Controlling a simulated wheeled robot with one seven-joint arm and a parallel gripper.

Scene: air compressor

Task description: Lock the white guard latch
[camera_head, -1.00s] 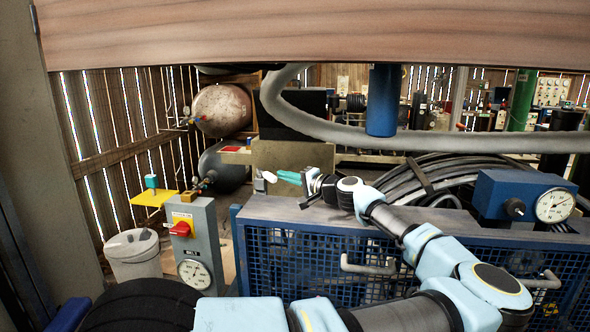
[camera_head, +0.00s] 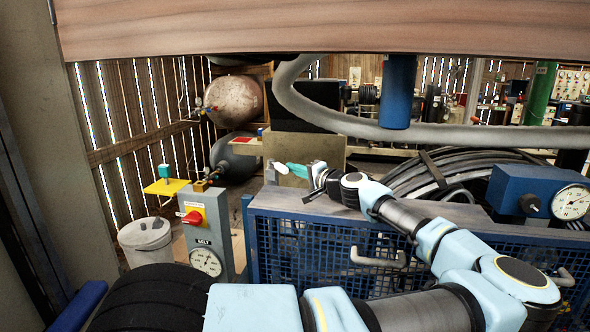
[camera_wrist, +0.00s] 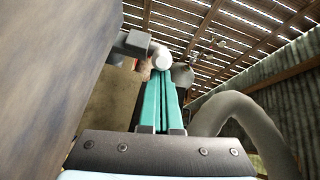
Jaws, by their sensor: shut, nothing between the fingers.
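The white latch piece (camera_head: 281,168) shows as a small pale tip at the far left end of the blue mesh guard (camera_head: 330,255). In the wrist view its white rounded end (camera_wrist: 162,58) stands beside a dark block (camera_wrist: 133,43). My gripper (camera_head: 290,170) has teal fingers, shut and empty, pointing left at the white piece. In the wrist view my fingertips (camera_wrist: 164,76) overlap the lower edge of the white end; I cannot tell whether they touch it. The rest of the latch is mostly hidden.
A grey post with a red switch (camera_head: 193,217) and a gauge (camera_head: 206,262) stands left of the guard. A blue box with a gauge (camera_head: 572,202) sits at the right. A thick grey hose (camera_head: 440,137) hangs behind my arm. A wooden board (camera_head: 320,28) crosses above.

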